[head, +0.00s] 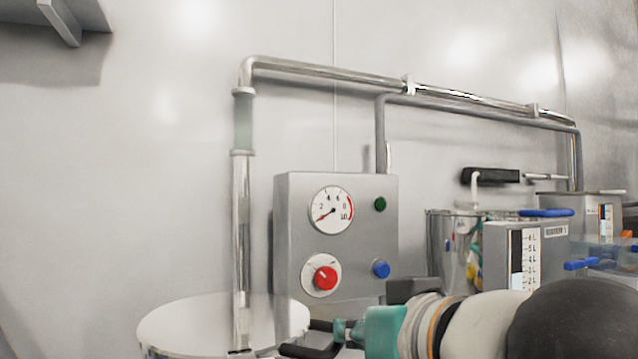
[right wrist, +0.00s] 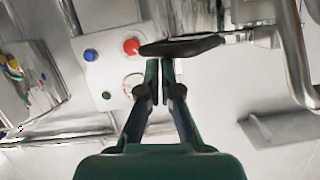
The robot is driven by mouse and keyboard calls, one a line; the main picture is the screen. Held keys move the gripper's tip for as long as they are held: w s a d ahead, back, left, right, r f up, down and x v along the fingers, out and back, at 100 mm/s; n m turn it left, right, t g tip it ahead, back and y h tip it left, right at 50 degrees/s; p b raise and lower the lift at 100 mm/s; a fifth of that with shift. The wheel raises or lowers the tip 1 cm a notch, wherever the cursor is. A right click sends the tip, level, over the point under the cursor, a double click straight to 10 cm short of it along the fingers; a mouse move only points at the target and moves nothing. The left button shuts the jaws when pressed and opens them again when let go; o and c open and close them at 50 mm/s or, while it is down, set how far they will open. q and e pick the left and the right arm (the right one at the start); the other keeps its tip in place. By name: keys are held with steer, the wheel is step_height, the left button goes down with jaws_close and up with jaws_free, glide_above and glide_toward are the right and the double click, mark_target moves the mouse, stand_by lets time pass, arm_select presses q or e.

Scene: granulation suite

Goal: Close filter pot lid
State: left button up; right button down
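A round, shiny metal lid-like top (head: 190,325) lies flat at the bottom left of the head view, its lower part cut off. My right gripper (head: 305,340) comes in from the right at its right edge, partly hidden by its own wrist. In the right wrist view the right gripper's fingers (right wrist: 160,65) are close together with only a narrow gap. A black handle (right wrist: 195,46) lies across just beyond the fingertips. It seems to touch them; I see no grip around it. My left gripper is out of view.
A grey control box (head: 290,225) with a gauge, red knob and buttons stands behind the gripper. A vertical pipe (head: 242,200) rises by the round top. A metal pot (head: 440,245), a black-handled rod (head: 490,177) and scaled containers (head: 500,255) crowd the right.

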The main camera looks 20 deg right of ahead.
steer(key=shift+a+f+g, duration=0.2)
steer(key=shift+f+g, duration=0.1)
steer(key=shift+f, duration=0.4)
step_height(320, 180, up, 6)
steer(key=p, duration=0.4)
steer(key=s+d, duration=0.2)
steer(key=s, duration=0.8)
steer(key=shift+s+p, duration=0.2)
steer(key=shift+p, duration=0.2)
steer(key=shift+r, duration=0.1)
